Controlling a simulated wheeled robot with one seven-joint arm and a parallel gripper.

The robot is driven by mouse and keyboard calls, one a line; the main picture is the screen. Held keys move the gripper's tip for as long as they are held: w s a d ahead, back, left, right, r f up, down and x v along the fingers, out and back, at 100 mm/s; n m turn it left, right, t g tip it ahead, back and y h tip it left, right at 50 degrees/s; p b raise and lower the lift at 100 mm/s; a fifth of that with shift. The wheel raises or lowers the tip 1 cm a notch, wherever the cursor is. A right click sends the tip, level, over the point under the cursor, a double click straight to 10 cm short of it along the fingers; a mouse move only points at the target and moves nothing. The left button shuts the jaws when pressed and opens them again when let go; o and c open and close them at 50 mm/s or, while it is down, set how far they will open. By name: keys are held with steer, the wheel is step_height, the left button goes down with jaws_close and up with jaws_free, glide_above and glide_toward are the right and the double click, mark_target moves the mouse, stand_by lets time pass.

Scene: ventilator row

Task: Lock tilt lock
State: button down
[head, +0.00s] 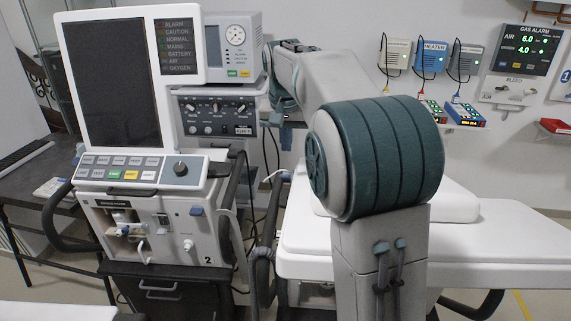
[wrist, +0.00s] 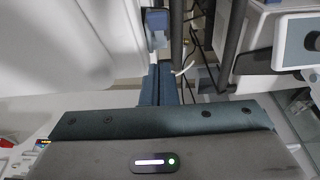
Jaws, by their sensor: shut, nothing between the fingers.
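My gripper (wrist: 158,68) shows in the wrist view as two blue-grey fingers pressed together, with nothing between them. Just beyond the fingertips is a small blue fitting with a pale grey lower part (wrist: 157,27), beside a dark upright tube. I cannot tell for certain whether this fitting is the tilt lock, or whether the fingers touch it. In the head view my gripper (head: 287,138) is small and partly hidden behind my arm, to the right of the ventilator (head: 150,225). No part there is clearly readable as the tilt lock.
The ventilator's screen (head: 105,75) and knobbed control panel (head: 140,172) stand at left. A white bed (head: 500,225) lies at right, partly behind my arm. A white hook-like piece (wrist: 185,68) and hanging hoses are close to the fingers. Wall units (head: 430,55) are at the back.

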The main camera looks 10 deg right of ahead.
mark_target(286, 176)
steer(key=f, duration=0.2)
steer(key=s+f, duration=0.1)
steer(key=shift+a+f, duration=0.15)
steer(key=shift+f, duration=0.25)
steer(key=shift+s+a+f, duration=0.1)
steer(key=shift+s+f, duration=0.3)
steer(key=shift+f, duration=0.25)
